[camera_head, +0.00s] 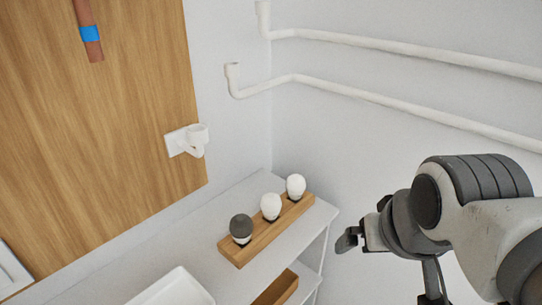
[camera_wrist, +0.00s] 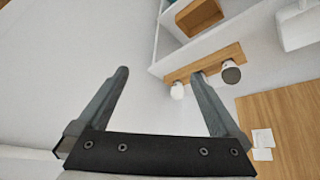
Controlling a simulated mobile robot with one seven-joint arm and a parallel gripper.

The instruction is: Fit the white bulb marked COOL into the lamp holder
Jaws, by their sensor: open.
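A wooden rack (camera_head: 233,250) on the white shelf holds a bulb with a dark grey top (camera_head: 241,227) and two white bulbs, one in the middle (camera_head: 271,205) and one at the far end (camera_head: 295,186). No marking is readable, so I cannot tell which is COOL. The white lamp holder (camera_head: 196,137) sticks out from the wooden wall panel. My gripper (camera_head: 347,240) is open, right of the rack and apart from it. In the wrist view my gripper (camera_wrist: 160,73) has nothing between its fingers; the right finger hides part of the rack (camera_wrist: 178,75).
The white shelf unit (camera_head: 165,251) stands against the wall, with a white tray (camera_head: 172,290) on top and a wooden box (camera_head: 275,288) lower down. White pipes (camera_head: 390,101) run along the right wall. A copper pipe with a blue band (camera_head: 90,34) hangs on the panel.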

